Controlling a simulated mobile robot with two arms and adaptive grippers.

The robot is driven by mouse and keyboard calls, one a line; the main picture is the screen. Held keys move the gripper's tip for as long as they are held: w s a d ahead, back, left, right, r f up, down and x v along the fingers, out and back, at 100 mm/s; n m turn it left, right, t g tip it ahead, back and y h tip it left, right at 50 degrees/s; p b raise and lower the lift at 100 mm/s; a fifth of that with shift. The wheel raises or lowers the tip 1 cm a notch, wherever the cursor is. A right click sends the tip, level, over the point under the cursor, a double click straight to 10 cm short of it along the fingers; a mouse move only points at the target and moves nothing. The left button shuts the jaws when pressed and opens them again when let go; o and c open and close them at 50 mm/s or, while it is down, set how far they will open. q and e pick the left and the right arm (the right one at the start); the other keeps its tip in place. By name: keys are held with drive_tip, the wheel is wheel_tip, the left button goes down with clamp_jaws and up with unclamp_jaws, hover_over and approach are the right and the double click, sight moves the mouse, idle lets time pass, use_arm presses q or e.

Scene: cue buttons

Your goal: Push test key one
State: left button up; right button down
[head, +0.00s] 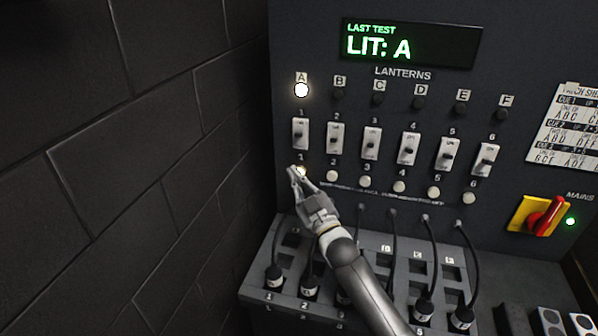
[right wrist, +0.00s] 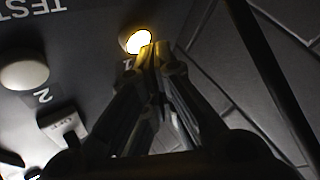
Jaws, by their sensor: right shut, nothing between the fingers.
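Test key one (head: 302,171) is a small round button at the left end of the row of test keys, and it glows pale yellow. In the right wrist view it is lit bright yellow-white (right wrist: 138,41). My right gripper (head: 293,170) is shut and empty, with its fingertips at this key; in the right wrist view the fingertips (right wrist: 156,48) overlap its lower right edge. Lantern A (head: 301,90) is lit white. The display (head: 410,44) reads "LAST TEST LIT: A". My left gripper is not in view.
Test key two (head: 332,176) is close to the right. Rocker switches (head: 336,139) stand in a row above the keys. Cables plug into a sloped patch shelf (head: 258,262) below. A red mains handle (head: 545,215) and a cue sheet (head: 568,125) are at the right. A dark block wall (head: 130,130) fills the left.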

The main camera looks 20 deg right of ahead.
drive_tip(key=shift+s+a, duration=0.1)
drive_tip(key=shift+s, duration=0.1)
drive_tip(key=s+a+p, duration=0.1)
drive_tip(key=s, duration=0.1)
drive_tip(key=s+a+p, duration=0.1)
drive_tip(key=s+a, duration=0.1)
drive_tip(key=s, duration=0.1)
drive_tip(key=shift+a+p, duration=0.2)
drive_tip(key=shift+p, duration=0.1)
idle(0.4)
